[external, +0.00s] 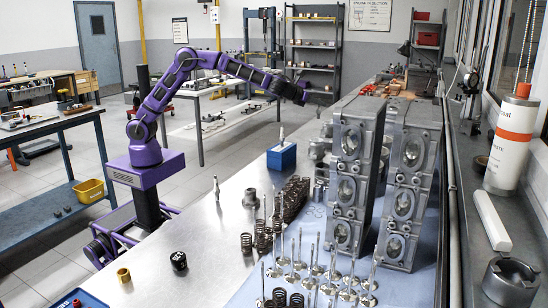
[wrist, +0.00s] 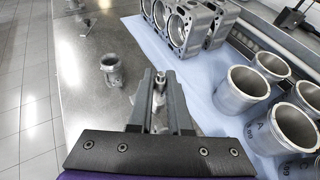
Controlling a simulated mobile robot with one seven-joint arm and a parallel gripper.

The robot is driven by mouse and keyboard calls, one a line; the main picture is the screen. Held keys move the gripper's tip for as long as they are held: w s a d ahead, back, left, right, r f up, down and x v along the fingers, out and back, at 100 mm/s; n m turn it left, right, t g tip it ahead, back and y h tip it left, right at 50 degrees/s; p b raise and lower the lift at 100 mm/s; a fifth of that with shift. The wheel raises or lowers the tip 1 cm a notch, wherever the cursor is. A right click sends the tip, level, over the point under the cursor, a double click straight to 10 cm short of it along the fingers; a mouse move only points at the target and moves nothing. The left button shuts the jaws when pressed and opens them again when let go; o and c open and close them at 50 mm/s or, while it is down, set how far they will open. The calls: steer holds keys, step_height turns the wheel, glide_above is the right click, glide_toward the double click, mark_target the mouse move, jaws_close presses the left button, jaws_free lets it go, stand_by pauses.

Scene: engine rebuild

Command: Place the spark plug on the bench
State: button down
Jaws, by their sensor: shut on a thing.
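My gripper (external: 304,95) is held out high over the far part of the metal bench (external: 207,240). In the wrist view its two dark fingers (wrist: 160,84) are closed on a small, shiny metal piece (wrist: 159,82), which looks like the spark plug. Most of it is hidden between the fingers. In the external view the held piece cannot be made out. A slim, pale, plug-like part (external: 216,186) stands upright on the bench near its left edge. Another pale upright tip (external: 282,133) shows on top of a blue block (external: 282,157).
Grey engine blocks (external: 354,150) stand on a blue mat (wrist: 203,88), with valves and springs (external: 297,190) before them. Several metal cylinders (wrist: 240,90) are at right in the wrist view. A flanged fitting (wrist: 111,70) stands left of my gripper. Bare bench lies around it.

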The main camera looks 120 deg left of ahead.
steer(key=s+a+n+g+y, duration=0.2)
steer(key=s+a+n+g, duration=0.25)
steer(key=s+a, duration=0.5)
steer(key=f, duration=0.5)
steer(key=f+b, duration=0.1)
steer(key=f, duration=0.3)
steer(key=s+f, duration=0.1)
steer(key=f, duration=0.4)
steer(key=shift+d+f+b, duration=0.3)
steer(key=shift+f, duration=0.05)
steer(key=shift+f+b, duration=0.25)
steer(key=shift+b, duration=0.1)
steer(key=c, duration=0.8)
jaws_free()
steer(key=shift+r, duration=0.1)
steer(key=shift+c, duration=0.2)
steer(key=shift+r, duration=0.1)
